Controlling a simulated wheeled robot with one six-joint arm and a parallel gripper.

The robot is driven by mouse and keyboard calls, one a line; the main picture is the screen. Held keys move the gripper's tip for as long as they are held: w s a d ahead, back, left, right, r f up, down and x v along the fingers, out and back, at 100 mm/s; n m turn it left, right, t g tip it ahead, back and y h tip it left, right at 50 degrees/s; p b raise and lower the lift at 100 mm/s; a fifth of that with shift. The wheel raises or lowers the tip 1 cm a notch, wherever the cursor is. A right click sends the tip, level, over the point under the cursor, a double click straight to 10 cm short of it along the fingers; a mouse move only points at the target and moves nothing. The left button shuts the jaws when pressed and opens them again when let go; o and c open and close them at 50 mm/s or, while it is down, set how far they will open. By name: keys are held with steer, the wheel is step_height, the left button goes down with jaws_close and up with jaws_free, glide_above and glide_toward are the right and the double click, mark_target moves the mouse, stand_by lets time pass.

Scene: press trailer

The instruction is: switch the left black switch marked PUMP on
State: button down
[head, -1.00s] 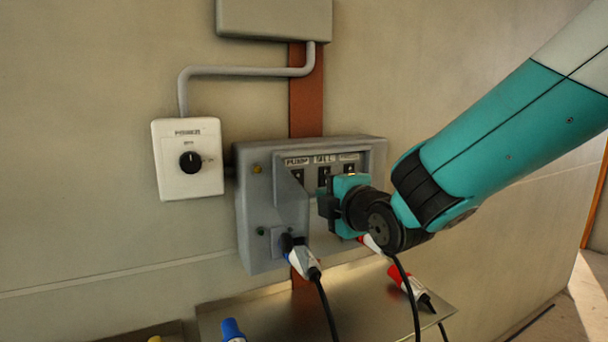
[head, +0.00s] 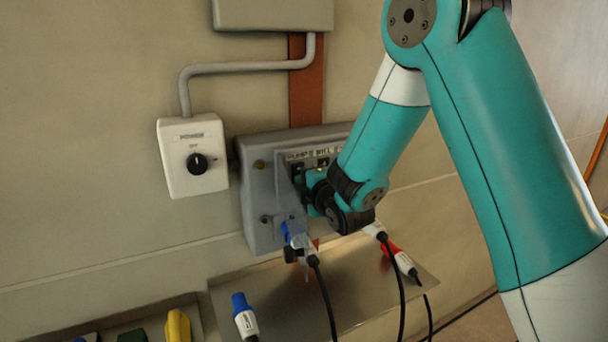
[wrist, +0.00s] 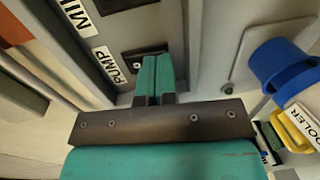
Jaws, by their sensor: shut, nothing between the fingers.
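The grey switch panel (head: 262,205) is on the wall with a row of labelled black switches. The PUMP label (head: 298,155) is at the left of the row, with the left black switch (head: 297,169) under it, partly hidden by my gripper. In the wrist view the PUMP label (wrist: 104,64) lies beside this black switch (wrist: 138,53). My gripper (head: 306,192) is at the left end of the row in the head view. In the wrist view its shut, empty fingers (wrist: 157,62) overlap the switch's edge; I cannot tell whether they touch it. The switch's position is unclear.
A white POWER box (head: 192,157) with a black knob is left of the panel. A blue connector (head: 294,236) is plugged in below; it also shows in the wrist view (wrist: 283,74). A metal shelf (head: 300,300), red plug (head: 393,254) and loose blue plug (head: 241,308) are lower down.

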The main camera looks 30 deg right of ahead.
steer(key=shift+w+f+b, duration=0.1)
steer(key=shift+b, duration=0.2)
steer(key=s+f+b, duration=0.1)
steer(key=s+b, duration=1.2)
steer(key=b, duration=0.5)
steer(key=shift+s+f, duration=0.3)
steer(key=shift+s, duration=0.05)
